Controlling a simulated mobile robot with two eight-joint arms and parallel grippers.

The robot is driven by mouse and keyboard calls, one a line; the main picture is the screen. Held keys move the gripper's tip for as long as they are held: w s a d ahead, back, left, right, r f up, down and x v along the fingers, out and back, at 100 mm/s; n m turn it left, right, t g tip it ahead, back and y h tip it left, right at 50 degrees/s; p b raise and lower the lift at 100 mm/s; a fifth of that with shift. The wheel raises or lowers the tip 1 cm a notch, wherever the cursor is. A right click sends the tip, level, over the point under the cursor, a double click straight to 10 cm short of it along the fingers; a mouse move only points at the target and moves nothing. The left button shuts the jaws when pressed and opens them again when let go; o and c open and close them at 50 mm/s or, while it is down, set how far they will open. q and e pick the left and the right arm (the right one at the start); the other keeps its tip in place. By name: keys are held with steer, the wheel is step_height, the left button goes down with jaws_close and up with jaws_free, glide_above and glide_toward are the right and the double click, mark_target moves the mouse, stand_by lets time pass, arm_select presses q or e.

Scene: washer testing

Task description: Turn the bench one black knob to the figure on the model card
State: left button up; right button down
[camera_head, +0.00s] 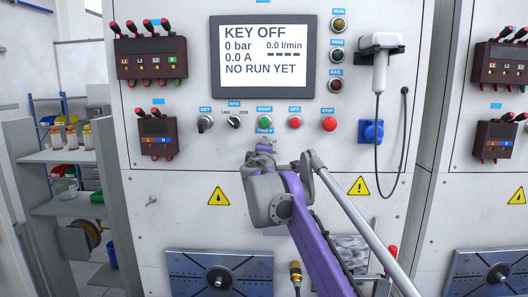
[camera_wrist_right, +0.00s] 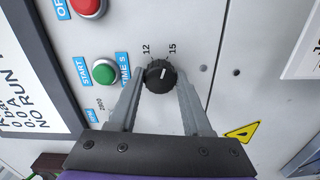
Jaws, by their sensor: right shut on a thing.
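A black knob (camera_wrist_right: 159,75) on the bench panel sits beside the label TIME S, with the figures 12 and 15 printed by it. My right gripper (camera_wrist_right: 162,82) has a finger on each side of the knob and is shut on it. A pale pointer line on the knob faces the figures; I cannot tell exactly which it meets. In the head view my right gripper (camera_head: 265,146) is at the panel below the green START button and mostly hides the knob. Another black knob, labelled RPM (camera_head: 234,122), is to the left. No model card is readable. My left gripper is not in view.
The green START button (camera_wrist_right: 104,72) and a red button (camera_wrist_right: 88,5) are close to the knob. The screen (camera_head: 263,57) reads KEY OFF and NO RUN YET. A key switch (camera_head: 205,124), a red STOP button (camera_head: 329,124) and a white handset (camera_head: 381,65) are on the panel.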

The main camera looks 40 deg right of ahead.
steer(key=shift+m, duration=1.1)
steer(key=shift+c, duration=1.7)
jaws_free()
steer(key=v, duration=1.1)
steer(key=shift+f, duration=0.1)
